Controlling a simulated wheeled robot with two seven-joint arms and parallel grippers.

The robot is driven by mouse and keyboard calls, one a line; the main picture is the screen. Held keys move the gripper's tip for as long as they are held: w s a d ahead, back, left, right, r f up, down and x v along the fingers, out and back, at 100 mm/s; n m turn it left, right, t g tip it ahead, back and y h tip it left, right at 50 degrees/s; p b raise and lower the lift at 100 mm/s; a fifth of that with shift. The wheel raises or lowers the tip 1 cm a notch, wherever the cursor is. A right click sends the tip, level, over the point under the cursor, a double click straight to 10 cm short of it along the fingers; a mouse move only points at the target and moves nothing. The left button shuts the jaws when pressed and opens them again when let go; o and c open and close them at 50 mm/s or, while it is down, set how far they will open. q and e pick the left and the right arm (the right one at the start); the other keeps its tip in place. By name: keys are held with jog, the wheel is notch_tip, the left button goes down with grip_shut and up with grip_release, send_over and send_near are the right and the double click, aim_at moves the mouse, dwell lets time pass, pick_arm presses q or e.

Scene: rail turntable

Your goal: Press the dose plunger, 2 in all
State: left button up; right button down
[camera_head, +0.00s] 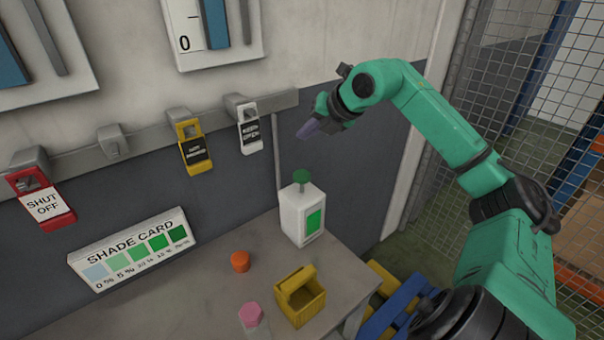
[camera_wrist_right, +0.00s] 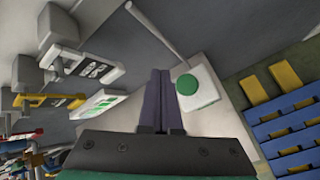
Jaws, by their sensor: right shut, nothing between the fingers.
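The dose bottle (camera_head: 292,213) is white with a green label and stands upright on the grey table, near the wall. Its green plunger (camera_head: 301,176) sticks up from the top. My left gripper is not in view.
A shade card (camera_head: 135,250) leans at the back left. An orange cap (camera_head: 240,262), a yellow basket (camera_head: 302,297) and a pink-topped container (camera_head: 251,316) are left and front of the bottle. Red, yellow (camera_head: 194,143) and white (camera_head: 249,130) tags hang on the wall rail. A mesh fence (camera_head: 505,90) is right.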

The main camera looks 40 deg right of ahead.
jog(key=b, duration=0.4)
send_over(303, 176)
notch_tip(303, 176, down, 5)
jog(key=shift+f, duration=0.1)
jog(key=f+b, duration=0.3)
jog(key=shift+s+d+f, duration=0.1)
jog(key=shift+s+d, duration=0.05)
jog(key=shift+s, duration=0.05)
jog(key=shift+w+f+b, duration=0.1)
jog(key=shift+f+b, duration=0.25)
jog(key=shift+f, duration=0.05)
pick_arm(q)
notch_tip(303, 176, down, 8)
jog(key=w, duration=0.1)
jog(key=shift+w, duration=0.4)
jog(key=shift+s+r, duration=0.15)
pick_arm(e)
jog(key=shift+r, duration=0.1)
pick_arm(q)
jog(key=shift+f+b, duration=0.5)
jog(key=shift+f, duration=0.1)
pick_arm(e)
jog(key=shift+f, duration=0.4)
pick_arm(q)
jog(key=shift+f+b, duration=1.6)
pick_arm(e)
jog(key=shift+f, duration=1.45)
